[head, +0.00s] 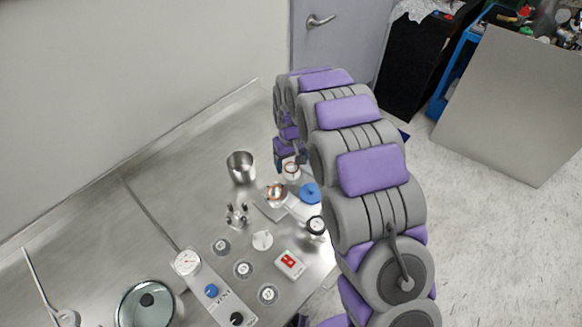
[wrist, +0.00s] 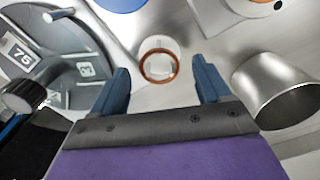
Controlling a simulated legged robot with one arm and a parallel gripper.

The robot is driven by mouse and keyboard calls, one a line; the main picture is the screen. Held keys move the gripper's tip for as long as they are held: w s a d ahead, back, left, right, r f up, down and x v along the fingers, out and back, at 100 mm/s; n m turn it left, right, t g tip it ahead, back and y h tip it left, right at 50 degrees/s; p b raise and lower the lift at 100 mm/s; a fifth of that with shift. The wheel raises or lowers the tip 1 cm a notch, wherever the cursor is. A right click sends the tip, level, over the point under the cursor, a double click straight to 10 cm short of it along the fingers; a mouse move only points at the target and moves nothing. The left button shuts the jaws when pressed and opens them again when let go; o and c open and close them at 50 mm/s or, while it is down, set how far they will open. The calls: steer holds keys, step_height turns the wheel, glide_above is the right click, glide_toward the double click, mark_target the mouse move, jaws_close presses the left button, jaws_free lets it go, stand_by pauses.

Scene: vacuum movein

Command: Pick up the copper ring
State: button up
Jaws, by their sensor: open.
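The copper ring (wrist: 159,66) lies ahead of my gripper in the wrist view, seated around a small white round piece. In the head view the ring (head: 291,169) shows small, just below the end of my arm. My gripper (wrist: 161,77) is open, with one dark blue finger on each side of the ring in the picture and a gap to both. I cannot tell how far above the ring the fingertips are. In the head view my gripper (head: 290,155) is small and partly hidden by the arm.
A steel cup (wrist: 285,92) stands close to the right finger. In the head view, a copper-coloured part (head: 277,193), a blue disc (head: 310,192) and a gauge (head: 316,225) stand nearby on the metal table (head: 130,215).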

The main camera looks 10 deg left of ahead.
steer(key=shift+f, duration=0.25)
stand_by(0.4)
steer(key=shift+c, duration=0.3)
steer(key=c, duration=0.9)
